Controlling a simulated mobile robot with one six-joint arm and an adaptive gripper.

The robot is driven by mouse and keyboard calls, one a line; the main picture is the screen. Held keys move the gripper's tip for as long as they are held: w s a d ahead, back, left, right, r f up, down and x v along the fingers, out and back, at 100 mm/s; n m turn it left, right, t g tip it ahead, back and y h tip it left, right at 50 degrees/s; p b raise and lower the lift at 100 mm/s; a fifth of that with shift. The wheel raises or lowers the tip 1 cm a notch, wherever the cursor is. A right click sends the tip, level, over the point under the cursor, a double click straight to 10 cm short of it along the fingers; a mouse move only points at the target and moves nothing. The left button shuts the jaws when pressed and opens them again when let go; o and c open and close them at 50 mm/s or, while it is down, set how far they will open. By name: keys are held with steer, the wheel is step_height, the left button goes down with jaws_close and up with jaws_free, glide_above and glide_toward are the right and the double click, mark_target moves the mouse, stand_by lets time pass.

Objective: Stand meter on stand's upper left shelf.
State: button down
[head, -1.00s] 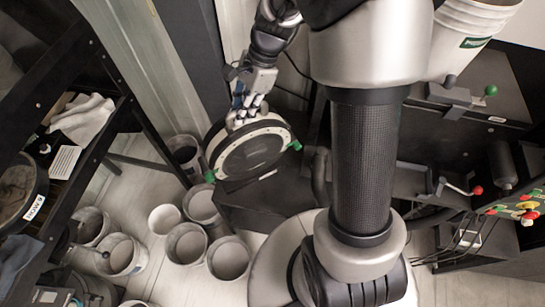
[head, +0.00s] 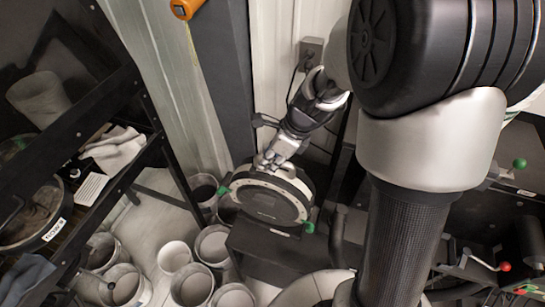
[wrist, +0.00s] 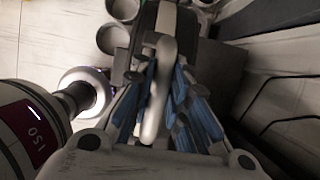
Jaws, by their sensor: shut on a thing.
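The meter (head: 268,200) is a round, dark-faced disc with a pale rim and green knobs on its sides. The black stand (head: 148,120) is at the left, apart from the meter. Its shelves hold cloths and a round item; the upper part is dark and partly cut off.
Several pale buckets (head: 190,284) stand on the floor between the stand and a dark box (head: 270,250) below the meter. A dark column (head: 224,75) rises behind. An orange item (head: 186,8) shows at the top. Machinery with a red knob (head: 505,267) is at the right.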

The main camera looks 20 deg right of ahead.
step_height(320, 180, down, 13)
steer(key=b, duration=0.5)
steer(key=shift+w+f+b, duration=0.1)
steer(key=shift+b, duration=0.3)
steer(key=shift+f, duration=0.2)
steer(key=c, duration=1.6)
jaws_free()
steer(key=shift+s+f, duration=0.1)
steer(key=shift+s, duration=0.1)
steer(key=shift+o, duration=0.2)
